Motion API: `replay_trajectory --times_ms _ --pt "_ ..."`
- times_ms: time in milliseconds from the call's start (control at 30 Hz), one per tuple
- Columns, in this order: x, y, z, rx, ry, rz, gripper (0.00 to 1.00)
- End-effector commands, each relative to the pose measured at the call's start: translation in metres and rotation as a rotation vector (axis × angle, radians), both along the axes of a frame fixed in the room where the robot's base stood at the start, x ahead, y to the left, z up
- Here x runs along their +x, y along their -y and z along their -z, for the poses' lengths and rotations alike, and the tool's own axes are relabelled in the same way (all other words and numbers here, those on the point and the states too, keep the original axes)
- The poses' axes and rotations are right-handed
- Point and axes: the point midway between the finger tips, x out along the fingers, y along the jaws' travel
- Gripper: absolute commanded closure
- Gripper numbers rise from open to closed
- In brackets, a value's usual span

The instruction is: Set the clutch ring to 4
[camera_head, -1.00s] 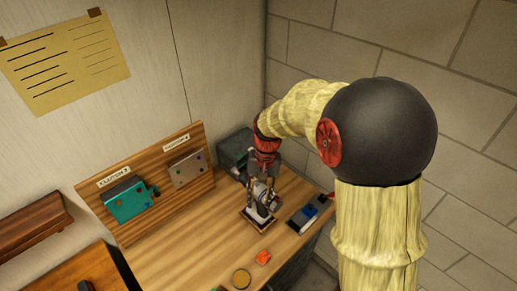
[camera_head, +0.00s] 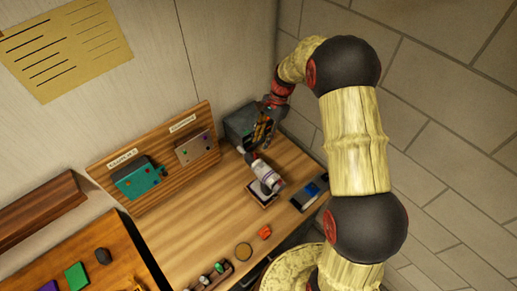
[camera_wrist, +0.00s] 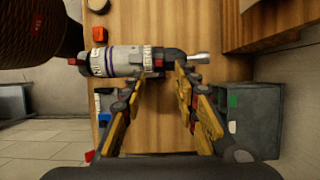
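A grey and white cylindrical driver with a purple band (camera_wrist: 122,60) lies on its small stand on the bench; it also shows in the head view (camera_head: 268,181). Two pale rings with dark marks are on it, one at the left end (camera_wrist: 101,61) and one beside the dark nose (camera_wrist: 148,58). I cannot tell which is the clutch ring, or read its setting. Small red tabs sit by both rings. A silver tip (camera_wrist: 198,58) points right. My gripper (camera_wrist: 163,80) is open, its yellow and black fingers apart, with the tips by the dark nose. It looks empty.
A grey box (camera_head: 240,122) stands behind the driver, close to my gripper. A wooden board (camera_head: 203,117) holds a teal and a grey plate. A blue and black item (camera_head: 309,193) and an orange block (camera_head: 265,232) lie on the bench.

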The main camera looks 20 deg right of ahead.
Motion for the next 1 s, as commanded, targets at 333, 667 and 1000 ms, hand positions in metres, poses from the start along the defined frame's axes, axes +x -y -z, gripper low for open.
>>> replay_trajectory --times_ms 333,667,1000 --pt "-0.008 -0.018 0.045 0.001 -0.001 -0.003 0.7" --pt "-0.009 -0.021 0.056 0.0 0.001 -0.003 0.7" --pt "-0.009 -0.021 0.056 0.0 0.001 -0.003 0.83"
